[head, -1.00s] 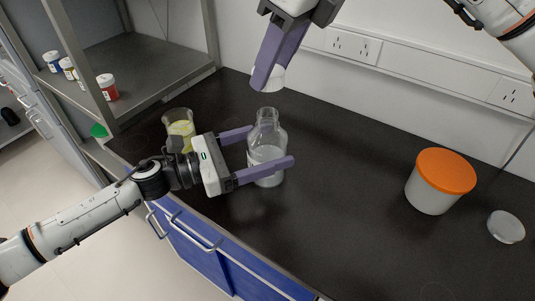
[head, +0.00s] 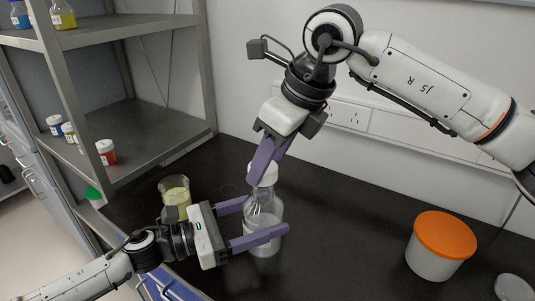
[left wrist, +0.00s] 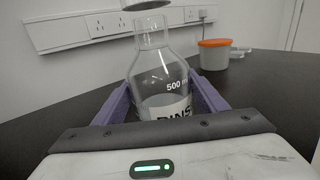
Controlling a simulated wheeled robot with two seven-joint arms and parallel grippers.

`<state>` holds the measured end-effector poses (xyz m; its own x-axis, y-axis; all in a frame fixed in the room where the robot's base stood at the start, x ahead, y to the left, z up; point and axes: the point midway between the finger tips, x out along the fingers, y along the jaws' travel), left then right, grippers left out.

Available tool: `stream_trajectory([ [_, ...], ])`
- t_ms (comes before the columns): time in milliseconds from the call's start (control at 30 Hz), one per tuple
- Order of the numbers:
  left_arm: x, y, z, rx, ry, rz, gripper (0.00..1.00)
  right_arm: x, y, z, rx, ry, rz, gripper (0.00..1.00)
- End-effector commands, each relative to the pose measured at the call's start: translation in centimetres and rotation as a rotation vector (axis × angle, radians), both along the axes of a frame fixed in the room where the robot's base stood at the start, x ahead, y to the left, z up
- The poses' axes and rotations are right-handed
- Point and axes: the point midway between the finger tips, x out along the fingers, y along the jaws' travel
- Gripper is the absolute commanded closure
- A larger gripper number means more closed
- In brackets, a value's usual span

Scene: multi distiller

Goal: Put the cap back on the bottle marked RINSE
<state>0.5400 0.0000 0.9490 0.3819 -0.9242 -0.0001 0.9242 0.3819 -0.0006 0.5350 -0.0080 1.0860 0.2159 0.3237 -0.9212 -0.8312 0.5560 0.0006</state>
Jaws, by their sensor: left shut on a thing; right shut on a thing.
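The clear bottle (head: 262,240) stands upright on the dark bench, and its label reads RINS in the left wrist view (left wrist: 165,108). My left gripper (head: 266,215) is shut around the bottle's body, one finger on each side. My right gripper (head: 263,172) is shut on the white cap (head: 270,175) and holds it just over the bottle's neck. In the left wrist view the cap's underside (left wrist: 146,5) shows above the open mouth with a small gap. The cap hides the mouth in the head view.
A beaker of yellow liquid (head: 174,192) stands left of the bottle, close to my left gripper. A white tub with an orange lid (head: 445,235) and a grey round lid (head: 513,288) are at the right. A metal shelf (head: 135,125) holds small bottles at the left.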

Motion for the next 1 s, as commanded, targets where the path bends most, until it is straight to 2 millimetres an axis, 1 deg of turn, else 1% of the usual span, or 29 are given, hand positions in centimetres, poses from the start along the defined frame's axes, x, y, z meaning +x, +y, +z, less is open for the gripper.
stream_trajectory([
  [467,0.0,0.0,0.0,0.0,0.0,0.0,0.74,0.0,0.0,0.0,0.0,0.0,0.0,0.8],
  [800,0.0,0.0,0.0,0.0,0.0,0.0,0.74,0.0,0.0,-1.6,0.0,0.0,0.0,0.8],
  [1000,0.0,0.0,0.0,0.0,0.0,0.0,0.74,0.0,0.0,-1.7,0.0,0.0,-0.001,0.8],
])
